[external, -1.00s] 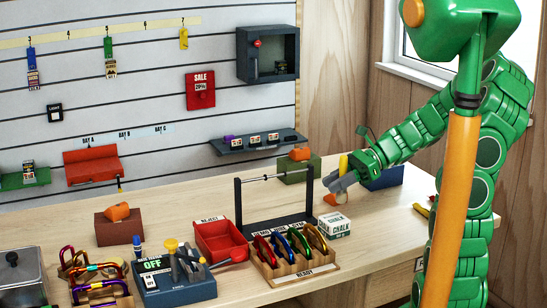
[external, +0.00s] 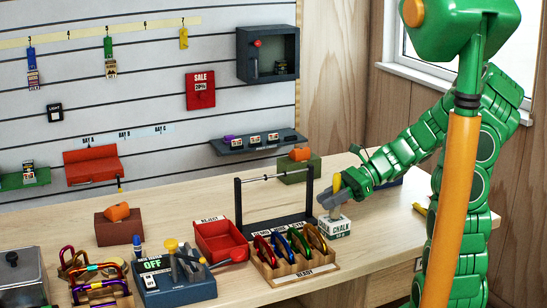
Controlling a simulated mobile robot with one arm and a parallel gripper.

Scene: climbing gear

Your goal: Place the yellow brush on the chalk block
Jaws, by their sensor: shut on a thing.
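My gripper (external: 333,198) is shut on the yellow brush (external: 337,182), whose yellow part shows upright between the grey fingers. The white chalk block (external: 336,229), with green lettering, stands on the table directly below my gripper. The brush's lower end is just over the block's top; the fingers hide part of it, and I cannot tell whether it touches.
A black bar stand (external: 239,205) and a wooden rack of coloured carabiners (external: 293,264) marked READY stand left of the block. A red reject tray (external: 221,241) is further left. A green block (external: 299,172) with an orange piece is behind. A yellow item (external: 420,209) lies on the right.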

